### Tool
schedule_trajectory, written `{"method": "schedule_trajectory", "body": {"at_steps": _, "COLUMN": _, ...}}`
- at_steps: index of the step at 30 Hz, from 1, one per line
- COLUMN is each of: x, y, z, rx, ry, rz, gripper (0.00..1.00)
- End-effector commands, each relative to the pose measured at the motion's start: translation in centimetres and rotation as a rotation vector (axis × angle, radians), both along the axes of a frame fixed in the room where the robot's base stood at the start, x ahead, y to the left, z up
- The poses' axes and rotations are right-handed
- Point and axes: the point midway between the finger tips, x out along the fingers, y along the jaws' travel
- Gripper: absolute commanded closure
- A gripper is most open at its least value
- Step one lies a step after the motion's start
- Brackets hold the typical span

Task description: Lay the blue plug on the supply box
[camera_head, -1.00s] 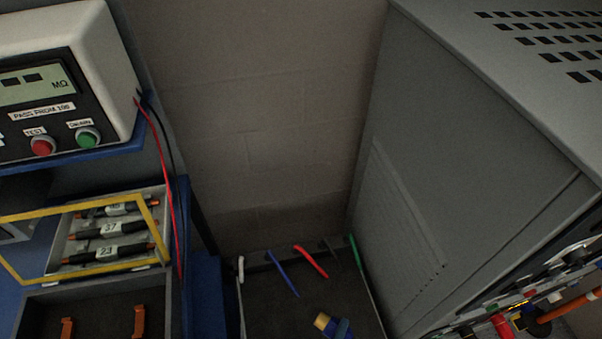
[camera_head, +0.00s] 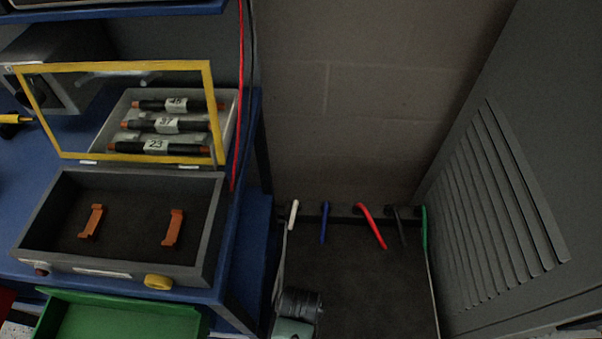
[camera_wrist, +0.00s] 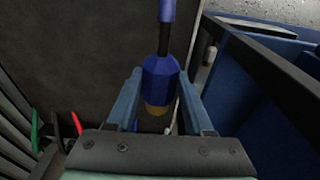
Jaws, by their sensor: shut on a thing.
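The blue plug (camera_wrist: 161,80) shows in the wrist view, with a tan end pointing toward my gripper and a dark neck and blue cable running up out of the picture. My gripper (camera_wrist: 159,76) is shut on it, one blue-grey finger on each side. Neither the plug nor the fingers can be made out in the head view, where a dark cylindrical part of my arm shows at the bottom. I cannot tell for certain which object is the supply box.
White, blue, red (camera_head: 371,228), black and green leads stand in a row by the wall, above a dark surface (camera_head: 360,285). A louvred grey cabinet (camera_head: 500,190) is at right.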

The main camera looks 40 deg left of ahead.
Motion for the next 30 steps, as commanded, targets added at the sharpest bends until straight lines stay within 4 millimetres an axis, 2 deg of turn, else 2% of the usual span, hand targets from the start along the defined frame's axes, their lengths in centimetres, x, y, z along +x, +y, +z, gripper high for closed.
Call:
{"method": "schedule_trajectory", "body": {"at_steps": 1, "x": 0.4, "y": 0.2, "z": -1.0, "rx": 0.000, "ry": -0.002, "rz": 0.001, "gripper": 1.00}}
{"method": "schedule_trajectory", "body": {"at_steps": 16, "x": 3.4, "y": 2.2, "z": -4.6, "rx": -0.001, "ry": -0.003, "rz": 0.001, "gripper": 1.00}}
{"method": "schedule_trajectory", "body": {"at_steps": 24, "x": 3.2, "y": 2.1, "z": -7.0, "rx": -0.002, "ry": 0.000, "rz": 0.002, "gripper": 1.00}}
{"method": "schedule_trajectory", "body": {"at_steps": 30, "x": 3.3, "y": 2.2, "z": -7.8, "rx": -0.001, "ry": -0.002, "rz": 0.002, "gripper": 1.00}}
